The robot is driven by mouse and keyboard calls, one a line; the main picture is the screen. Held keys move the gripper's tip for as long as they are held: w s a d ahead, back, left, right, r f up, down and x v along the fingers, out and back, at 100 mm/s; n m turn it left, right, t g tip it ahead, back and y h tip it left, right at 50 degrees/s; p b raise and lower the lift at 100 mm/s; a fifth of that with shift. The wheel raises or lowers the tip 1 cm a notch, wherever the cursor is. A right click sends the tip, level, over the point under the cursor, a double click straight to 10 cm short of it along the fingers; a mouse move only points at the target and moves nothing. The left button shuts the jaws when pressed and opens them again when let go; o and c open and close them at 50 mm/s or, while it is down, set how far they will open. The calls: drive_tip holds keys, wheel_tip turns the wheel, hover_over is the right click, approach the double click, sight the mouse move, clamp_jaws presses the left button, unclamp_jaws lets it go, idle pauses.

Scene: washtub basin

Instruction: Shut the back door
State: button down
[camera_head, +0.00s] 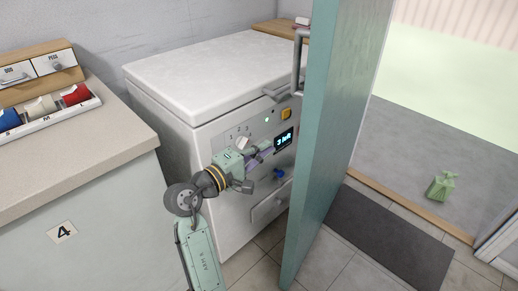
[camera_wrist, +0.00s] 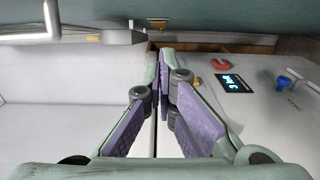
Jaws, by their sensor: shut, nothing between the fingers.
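The teal back door (camera_head: 340,120) stands open, its edge toward me, right of the white washer in the head view. A metal bar handle (camera_head: 298,60) is on its left face near the top. In the wrist view the door (camera_wrist: 200,15) crosses the top, with a grey metal bar (camera_wrist: 122,37) below it. My gripper (camera_head: 266,148) is left of the door, in front of the washer's panel. In the wrist view its purple-padded fingers (camera_wrist: 160,55) meet at the tips, with nothing between them. I cannot tell whether it touches the door.
The white washer (camera_head: 205,75) has a lit display (camera_head: 284,139) and a blue knob (camera_head: 279,174). A counter (camera_head: 70,145) with a tray of spools is at left.

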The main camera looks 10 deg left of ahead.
drive_tip(key=w+d+p, duration=0.2)
drive_tip(key=d, duration=0.4)
drive_tip(key=shift+w+d, duration=0.4)
drive_tip(key=shift+d, duration=0.1)
